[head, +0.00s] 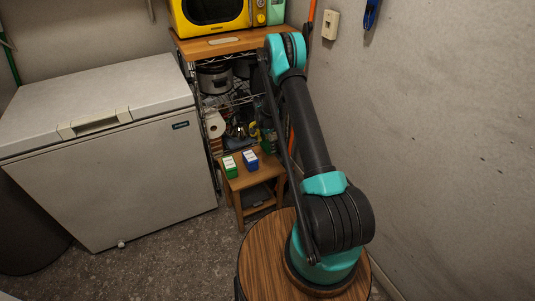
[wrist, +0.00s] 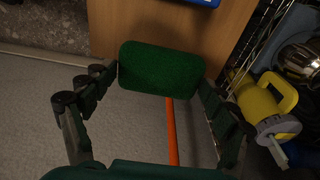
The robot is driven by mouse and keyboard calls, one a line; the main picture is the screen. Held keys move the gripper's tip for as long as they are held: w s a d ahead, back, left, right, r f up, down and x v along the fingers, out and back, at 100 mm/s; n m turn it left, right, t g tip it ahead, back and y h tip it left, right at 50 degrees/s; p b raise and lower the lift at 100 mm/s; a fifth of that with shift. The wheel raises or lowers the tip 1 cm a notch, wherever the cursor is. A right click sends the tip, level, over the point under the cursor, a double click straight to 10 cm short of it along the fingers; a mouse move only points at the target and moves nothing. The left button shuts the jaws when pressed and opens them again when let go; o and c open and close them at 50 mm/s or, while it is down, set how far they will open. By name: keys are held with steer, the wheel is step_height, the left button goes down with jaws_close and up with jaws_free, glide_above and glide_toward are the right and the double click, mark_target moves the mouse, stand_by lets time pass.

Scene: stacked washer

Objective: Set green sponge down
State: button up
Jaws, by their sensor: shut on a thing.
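In the wrist view my gripper (wrist: 161,80) is shut on the green sponge (wrist: 160,67), a dark green block with rounded corners held between the two fingertips. The sponge overlaps the edge of a brown wooden surface (wrist: 225,30) in that view; I cannot tell the gap between them. In the head view a small wooden stool (head: 256,179) stands in front of the wire shelf. In that view my gripper and the sponge are dark and mostly lost behind my arm and among the shelf contents.
A green-and-white box (head: 230,168) and a blue-and-white box (head: 250,161) stand on the stool. The wire rack (head: 238,97) behind is crowded. A white chest freezer (head: 130,170) is left, a wall (head: 440,130) right. An orange pole (wrist: 172,135) shows below the sponge.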

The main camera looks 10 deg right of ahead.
steer(key=shift+f, duration=3.25)
steer(key=o, duration=1.1)
steer(key=shift+f, duration=0.15)
steer(key=shift+c, duration=0.2)
